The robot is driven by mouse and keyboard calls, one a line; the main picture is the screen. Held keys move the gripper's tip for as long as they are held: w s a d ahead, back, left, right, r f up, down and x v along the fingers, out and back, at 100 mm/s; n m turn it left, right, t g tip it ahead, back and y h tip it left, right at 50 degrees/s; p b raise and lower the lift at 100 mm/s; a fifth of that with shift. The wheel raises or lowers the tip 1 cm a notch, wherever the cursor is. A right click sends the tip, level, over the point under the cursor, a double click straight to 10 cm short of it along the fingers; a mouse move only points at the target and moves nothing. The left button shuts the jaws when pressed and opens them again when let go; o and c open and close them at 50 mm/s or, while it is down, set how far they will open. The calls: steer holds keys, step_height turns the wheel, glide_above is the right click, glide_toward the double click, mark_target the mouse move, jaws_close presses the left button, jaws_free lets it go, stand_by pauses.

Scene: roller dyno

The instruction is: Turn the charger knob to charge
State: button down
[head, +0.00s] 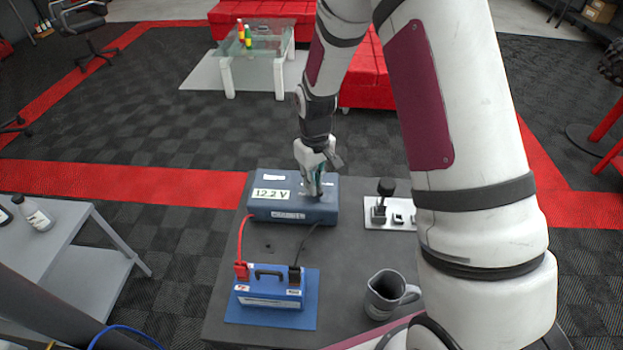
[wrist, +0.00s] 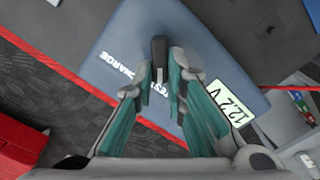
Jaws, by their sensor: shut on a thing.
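The blue charger (head: 262,207) sits on the dark table, its display reading 12.2 V. It also shows in the wrist view (wrist: 205,50), with the labels CHARGE and TEST on its top. The dark knob (wrist: 159,47) stands between my fingertips. My gripper (head: 317,190) points down onto the charger's top, right of the display, and hides the knob in the head view. In the wrist view my gripper (wrist: 161,78) is shut on the knob, a finger on each side. The TEST label is partly covered by the fingers. The knob's exact setting cannot be told.
A blue battery (head: 270,289) with red and black clamps stands in front of the charger, cabled to it. A grey mug (head: 384,296) is at the front right. A white plate with a black lever (head: 383,208) lies right of the charger.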

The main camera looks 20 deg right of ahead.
steer(key=m, duration=0.6)
steer(key=shift+w+d+r+b, duration=0.1)
steer(key=shift+w+d+b, duration=0.2)
steer(key=shift+w+d, duration=0.1)
steer(key=m, duration=0.6)
steer(key=shift+s+d, duration=0.2)
steer(key=shift+d, duration=0.1)
steer(key=c, duration=1.6)
jaws_free()
steer(key=shift+d, duration=0.1)
steer(key=shift+s, duration=0.1)
